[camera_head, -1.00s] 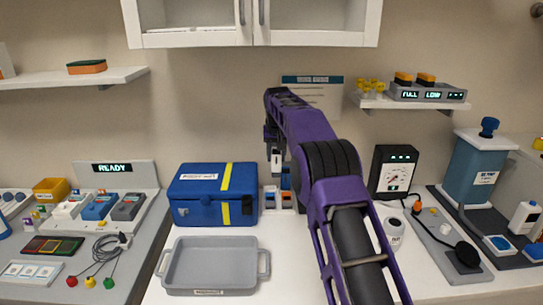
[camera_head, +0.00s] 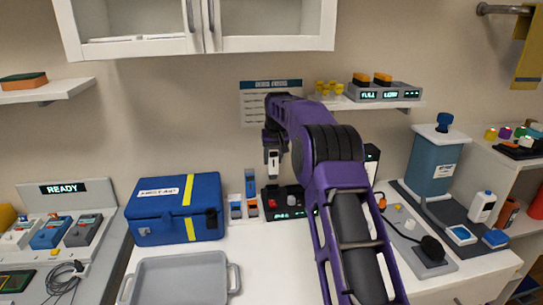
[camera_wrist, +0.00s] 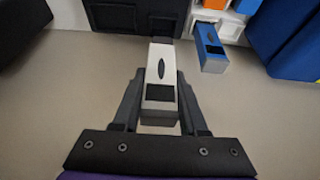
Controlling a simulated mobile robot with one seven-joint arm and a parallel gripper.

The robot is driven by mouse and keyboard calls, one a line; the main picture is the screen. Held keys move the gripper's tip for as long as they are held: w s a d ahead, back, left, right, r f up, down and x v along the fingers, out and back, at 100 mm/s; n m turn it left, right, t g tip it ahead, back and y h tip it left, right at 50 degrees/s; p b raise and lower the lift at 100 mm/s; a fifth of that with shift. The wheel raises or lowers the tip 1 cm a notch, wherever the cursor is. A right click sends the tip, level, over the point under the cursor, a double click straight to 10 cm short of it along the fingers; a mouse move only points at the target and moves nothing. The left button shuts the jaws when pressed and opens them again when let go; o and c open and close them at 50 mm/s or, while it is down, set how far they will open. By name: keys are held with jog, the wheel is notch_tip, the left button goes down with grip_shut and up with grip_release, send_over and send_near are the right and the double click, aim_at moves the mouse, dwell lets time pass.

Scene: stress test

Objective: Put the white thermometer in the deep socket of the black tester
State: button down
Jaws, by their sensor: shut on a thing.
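My gripper (camera_head: 272,148) is shut on the white thermometer (camera_head: 273,161), which hangs upright above the back of the counter. In the wrist view the white thermometer (camera_wrist: 161,68) sits between the two fingers of my gripper (camera_wrist: 160,85), with a dark oval and a dark window on its face. The black tester (camera_head: 279,206) stands below it on the counter, with a red part, a grey part and a lit green display. In the wrist view the black tester (camera_wrist: 112,18) lies beyond the thermometer's far end. A gap between them cannot be judged. The deep socket cannot be made out.
A blue thermometer-like device (camera_head: 250,182) stands in a small holder left of the tester; it also shows in the wrist view (camera_wrist: 210,46). The blue first-aid box (camera_head: 160,212) is further left. A grey tray (camera_head: 181,278) lies in front. My arm hides part of the counter.

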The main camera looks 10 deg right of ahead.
aim_at(274, 167)
notch_tip(274, 167, down, 3)
jog(key=shift+r+b, duration=0.2)
jog(key=shift+b, duration=0.8)
jog(key=shift+r, duration=0.15)
jog(key=shift+p, duration=0.75)
jog(key=shift+f+b, duration=0.7)
jog(key=shift+f, duration=1)
dwell(0.3)
jog(key=shift+c, duration=1.8)
grip_release()
jog(key=v, duration=1.7)
jog(key=shift+r, duration=0.25)
